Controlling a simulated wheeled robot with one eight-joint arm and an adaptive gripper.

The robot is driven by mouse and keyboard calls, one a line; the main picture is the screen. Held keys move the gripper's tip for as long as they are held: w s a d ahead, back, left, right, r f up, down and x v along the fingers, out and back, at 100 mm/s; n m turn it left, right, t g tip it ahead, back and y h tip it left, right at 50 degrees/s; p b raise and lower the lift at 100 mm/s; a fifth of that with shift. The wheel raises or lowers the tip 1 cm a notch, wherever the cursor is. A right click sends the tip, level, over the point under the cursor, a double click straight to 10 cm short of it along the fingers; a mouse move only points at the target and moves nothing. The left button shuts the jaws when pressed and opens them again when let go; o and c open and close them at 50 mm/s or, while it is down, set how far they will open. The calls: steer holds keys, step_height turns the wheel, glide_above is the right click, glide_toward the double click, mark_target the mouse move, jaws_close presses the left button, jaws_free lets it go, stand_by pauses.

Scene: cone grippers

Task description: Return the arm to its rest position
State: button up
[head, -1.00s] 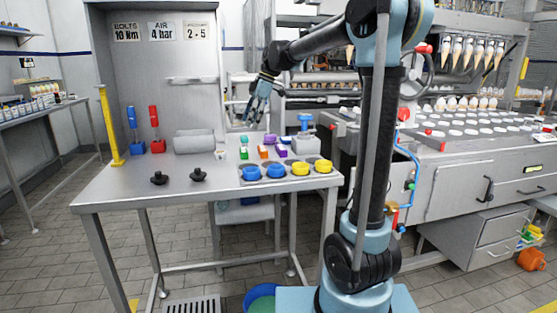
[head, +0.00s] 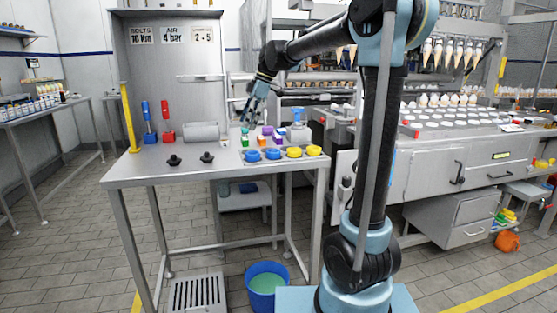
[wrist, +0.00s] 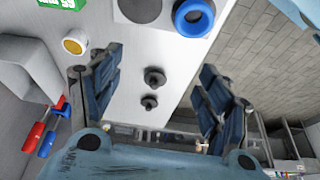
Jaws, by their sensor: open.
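My gripper (head: 253,104) hangs above the back right part of the steel table (head: 185,172), at the end of my raised arm. In the wrist view my gripper (wrist: 150,95) has its two dark fingers wide apart, with nothing between them. Two black knobs (wrist: 152,88) show on the table far beyond the fingers. A blue ring (wrist: 193,17) lies near the top of that view.
Blue and yellow rings (head: 294,152) sit along the table's right front. A blue bucket (head: 266,272) is on the floor. A cone machine (head: 465,130) stands right.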

steer(key=s+d+f+m+t+h, duration=0.1)
steer(key=s+d+f+m, duration=0.4)
steer(key=s+d, duration=0.4)
steer(key=s+d+f+m+t+h, duration=0.1)
steer(key=s+d+f+m, duration=0.45)
steer(key=d, duration=0.45)
steer(key=s+d+f+m+h, duration=0.1)
steer(key=s+d+f+m, duration=0.4)
steer(key=s+f, duration=0.2)
steer(key=s+d+f+m+t+h, duration=0.1)
steer(key=s+d+f+m, duration=0.3)
steer(key=s+d+f, duration=0.2)
step_height(320, 180, down, 3)
steer(key=shift+s+m, duration=0.35)
steer(key=shift+s, duration=0.85)
steer(key=shift+w, duration=0.1)
steer(key=shift+w+f, duration=0.2)
steer(key=shift+w, duration=0.15)
steer(key=shift+c, duration=0.3)
